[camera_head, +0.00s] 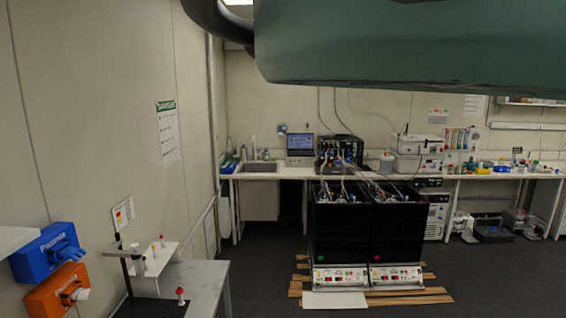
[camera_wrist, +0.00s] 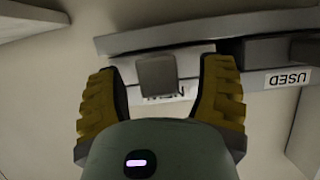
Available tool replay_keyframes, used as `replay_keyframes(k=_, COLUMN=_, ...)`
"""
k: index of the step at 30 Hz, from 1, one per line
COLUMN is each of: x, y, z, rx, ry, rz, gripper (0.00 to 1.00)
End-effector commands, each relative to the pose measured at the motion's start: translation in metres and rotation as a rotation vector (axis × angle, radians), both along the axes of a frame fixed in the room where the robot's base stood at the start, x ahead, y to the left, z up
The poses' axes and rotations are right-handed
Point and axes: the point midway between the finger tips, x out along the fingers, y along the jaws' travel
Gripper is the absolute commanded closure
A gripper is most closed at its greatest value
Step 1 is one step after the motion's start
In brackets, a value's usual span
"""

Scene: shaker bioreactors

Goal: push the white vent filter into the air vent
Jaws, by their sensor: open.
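In the wrist view my gripper (camera_wrist: 161,66) is open, with its two yellow-and-black fingers apart. A small grey block (camera_wrist: 157,75) shows between the fingertips; I cannot tell its distance, and no contact with the fingers is clear. I see no object held. I cannot make out a white vent filter or the air vent for certain in either view. In the head view, small white pieces, some with red tops, stand on and by a white stand (camera_head: 170,268) at the lower left. My gripper is outside the head view.
The wrist view shows an upside-down "USED" label (camera_wrist: 288,79) on a grey ledge. In the head view, two black shaker units (camera_head: 341,235) stand on wooden slats. A long bench with equipment lines the back wall. Blue (camera_head: 42,254) and orange (camera_head: 50,293) boxes are at the left wall. Dark floor lies open.

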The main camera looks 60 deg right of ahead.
Motion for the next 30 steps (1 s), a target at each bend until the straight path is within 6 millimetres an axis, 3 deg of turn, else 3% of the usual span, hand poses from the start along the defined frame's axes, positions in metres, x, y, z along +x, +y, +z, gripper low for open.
replay_keyframes(k=4, x=0.0000, y=-0.0001, z=0.0001, rx=0.000, ry=0.000, rz=0.000, gripper=0.28)
replay_keyframes(k=24, x=0.0001, y=-0.0003, z=0.0004, rx=0.001, ry=0.001, rz=0.000, gripper=0.97)
replay_keyframes(k=30, x=0.0002, y=-0.0003, z=0.0008, rx=0.001, ry=-0.002, rz=0.000, gripper=1.00)
